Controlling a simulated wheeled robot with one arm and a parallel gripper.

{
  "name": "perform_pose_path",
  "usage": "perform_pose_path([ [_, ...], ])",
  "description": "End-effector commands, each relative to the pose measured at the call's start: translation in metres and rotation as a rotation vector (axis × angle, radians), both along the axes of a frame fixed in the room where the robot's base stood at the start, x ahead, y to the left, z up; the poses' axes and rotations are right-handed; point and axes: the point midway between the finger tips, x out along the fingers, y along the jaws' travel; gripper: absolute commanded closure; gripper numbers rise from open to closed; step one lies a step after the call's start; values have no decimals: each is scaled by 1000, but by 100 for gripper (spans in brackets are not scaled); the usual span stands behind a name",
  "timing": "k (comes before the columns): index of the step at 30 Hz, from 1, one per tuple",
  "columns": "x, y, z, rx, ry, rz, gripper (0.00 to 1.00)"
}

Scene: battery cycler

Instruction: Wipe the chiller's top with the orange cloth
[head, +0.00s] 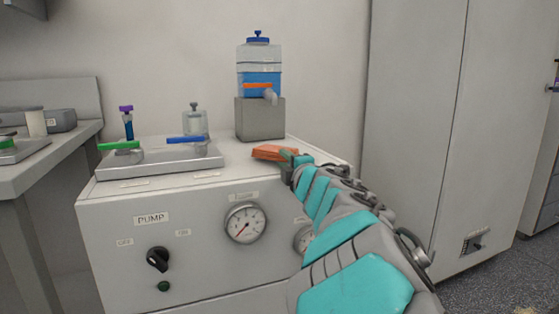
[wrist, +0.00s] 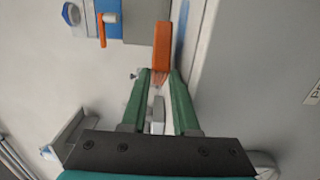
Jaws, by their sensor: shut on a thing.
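The orange cloth (head: 272,152) is a small folded pad at the right part of the chiller's white top (head: 235,172). My gripper (head: 291,160) comes in from the right and is shut on the cloth's near end. In the wrist view, the green fingers of my gripper (wrist: 161,73) hold the cloth (wrist: 162,45), which sticks out beyond the fingertips. The cloth is at or just above the top; I cannot tell whether it touches. The chiller's front has a PUMP label, a black knob and round gauges; my arm hides part of its right side.
A grey block (head: 260,122) bearing a blue-filled tank (head: 259,68) with an orange-handled tap stands behind the cloth. A metal tray (head: 160,162) with green and blue handles is on the left; a small clear bottle (head: 194,121) stands behind it. A tall cabinet (head: 415,90) is on the right.

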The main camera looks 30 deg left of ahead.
Motion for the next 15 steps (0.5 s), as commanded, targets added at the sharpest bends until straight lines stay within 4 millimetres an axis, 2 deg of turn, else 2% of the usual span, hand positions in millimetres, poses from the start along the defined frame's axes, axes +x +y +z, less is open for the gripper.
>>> perform_pose_path([
  [4,11,-9,1,-2,2,-5,100],
  [15,22,-19,1,0,1,-4,100],
])
